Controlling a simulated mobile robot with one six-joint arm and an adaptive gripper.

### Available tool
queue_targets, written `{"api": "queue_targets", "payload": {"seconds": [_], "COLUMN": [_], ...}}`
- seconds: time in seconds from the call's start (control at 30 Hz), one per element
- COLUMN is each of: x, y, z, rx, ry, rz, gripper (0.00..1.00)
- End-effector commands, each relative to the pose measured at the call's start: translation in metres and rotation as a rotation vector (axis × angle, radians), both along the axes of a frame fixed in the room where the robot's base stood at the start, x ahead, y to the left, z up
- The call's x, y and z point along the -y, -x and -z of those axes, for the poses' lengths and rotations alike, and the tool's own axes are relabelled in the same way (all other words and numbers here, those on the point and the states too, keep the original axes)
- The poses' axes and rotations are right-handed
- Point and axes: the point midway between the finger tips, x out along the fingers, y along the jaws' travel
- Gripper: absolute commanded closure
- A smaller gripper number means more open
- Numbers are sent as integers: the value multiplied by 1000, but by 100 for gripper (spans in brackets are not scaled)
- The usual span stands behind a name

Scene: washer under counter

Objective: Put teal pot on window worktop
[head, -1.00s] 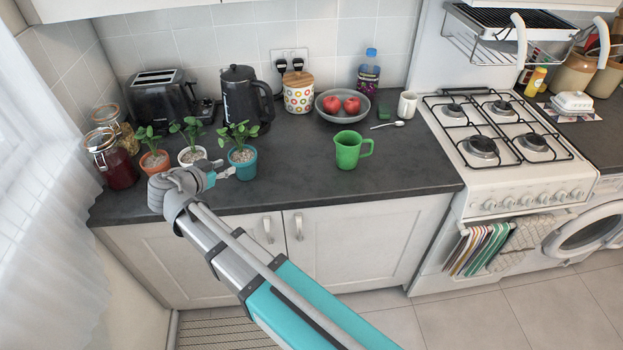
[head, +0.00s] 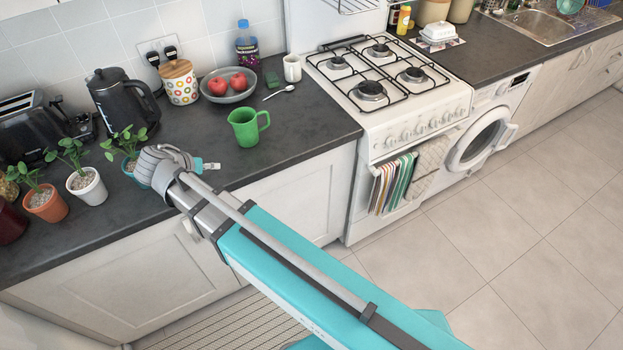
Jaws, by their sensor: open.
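The teal pot (head: 128,172) with a leafy green plant stands upright on the dark worktop (head: 190,127), near its front edge. My arm's wrist hides its right side. My gripper (head: 210,166) is open and empty, to the right of the teal pot, pointing right over the front part of the worktop. A gap shows between its fingers and the green jug. I cannot tell its exact height above the surface. No window shows in this view, so I cannot tell which stretch is the window worktop.
A white pot (head: 88,187) and a terracotta pot (head: 47,203) with plants stand left of the teal pot. A green jug (head: 246,128), kettle (head: 122,102), fruit bowl (head: 229,88) and white mug (head: 292,68) stand behind. The stove (head: 390,90) is right; open floor (head: 530,220) lies in front.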

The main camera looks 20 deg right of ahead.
Motion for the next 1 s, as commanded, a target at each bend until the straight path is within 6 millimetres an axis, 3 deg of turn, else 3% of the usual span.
{"api": "queue_targets", "payload": {"seconds": [0.1, 0.4, 0.7, 1.0], "x": [38, 116, 182, 235], "y": [2, 13, 35, 62], "z": [10, 30, 45, 53], "rx": [-97, -325, -506, -619], "ry": [-7, -65, -173, -312], "rz": [0, -46, -132, -253], "gripper": [57, 57, 57, 57]}}
